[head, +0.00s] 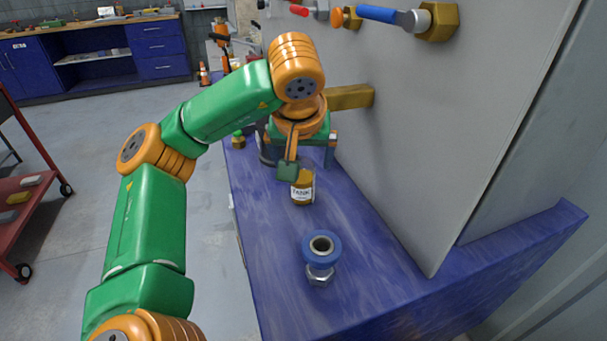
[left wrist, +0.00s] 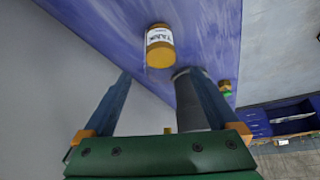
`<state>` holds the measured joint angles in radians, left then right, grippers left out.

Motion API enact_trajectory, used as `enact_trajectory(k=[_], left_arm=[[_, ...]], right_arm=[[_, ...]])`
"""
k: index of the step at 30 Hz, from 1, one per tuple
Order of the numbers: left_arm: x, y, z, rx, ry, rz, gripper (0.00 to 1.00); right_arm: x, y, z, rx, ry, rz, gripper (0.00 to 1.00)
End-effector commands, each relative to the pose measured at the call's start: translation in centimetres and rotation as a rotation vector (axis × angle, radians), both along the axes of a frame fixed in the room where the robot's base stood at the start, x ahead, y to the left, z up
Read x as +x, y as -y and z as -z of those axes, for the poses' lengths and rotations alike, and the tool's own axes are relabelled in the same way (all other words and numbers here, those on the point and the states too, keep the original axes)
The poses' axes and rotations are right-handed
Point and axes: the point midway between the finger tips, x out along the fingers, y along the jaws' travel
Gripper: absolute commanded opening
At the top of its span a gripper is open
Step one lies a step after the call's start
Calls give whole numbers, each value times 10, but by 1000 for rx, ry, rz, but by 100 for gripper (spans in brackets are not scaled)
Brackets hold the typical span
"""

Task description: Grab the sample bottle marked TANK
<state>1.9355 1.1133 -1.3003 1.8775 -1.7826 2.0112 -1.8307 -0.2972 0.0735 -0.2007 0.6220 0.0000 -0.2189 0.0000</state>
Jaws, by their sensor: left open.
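The sample bottle (head: 302,190) is amber with a white label reading TANK. It stands on the blue table, its top left partly hidden by a green block at the end of my arm. In the left wrist view the bottle (left wrist: 160,48) shows beyond the fingertips, roughly between their lines. My left gripper (head: 299,150) is over the table, behind and above the bottle in the head view. In the left wrist view the left gripper (left wrist: 156,76) has its two blue fingers apart with nothing held. My right gripper is not in view.
A blue ring fitting with a metal nut (head: 321,258) stands on the blue table (head: 375,305) nearer me. A grey panel (head: 440,130) with valves rises along the right. A dark grey cylinder (left wrist: 187,108) is near the right finger. A red cart (head: 35,195) stands left.

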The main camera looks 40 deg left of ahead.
Motion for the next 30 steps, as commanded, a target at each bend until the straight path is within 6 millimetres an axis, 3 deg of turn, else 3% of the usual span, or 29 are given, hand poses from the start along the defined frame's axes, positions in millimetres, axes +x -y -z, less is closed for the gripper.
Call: enact_trajectory(k=[1,3,8,16,23,30], left_arm=[[4,-4,25,-4,-6,-2,94],[10,-9,38,-3,-5,-3,94],[19,-17,47,-2,-3,-1,94],[40,-38,84,-2,-3,-1,94],[42,-39,87,-2,0,0,94],[42,-39,86,-2,-1,0,32]], right_arm=[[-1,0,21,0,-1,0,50],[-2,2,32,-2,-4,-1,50],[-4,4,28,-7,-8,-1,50],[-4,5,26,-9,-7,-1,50],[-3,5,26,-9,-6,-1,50],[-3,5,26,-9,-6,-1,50]])
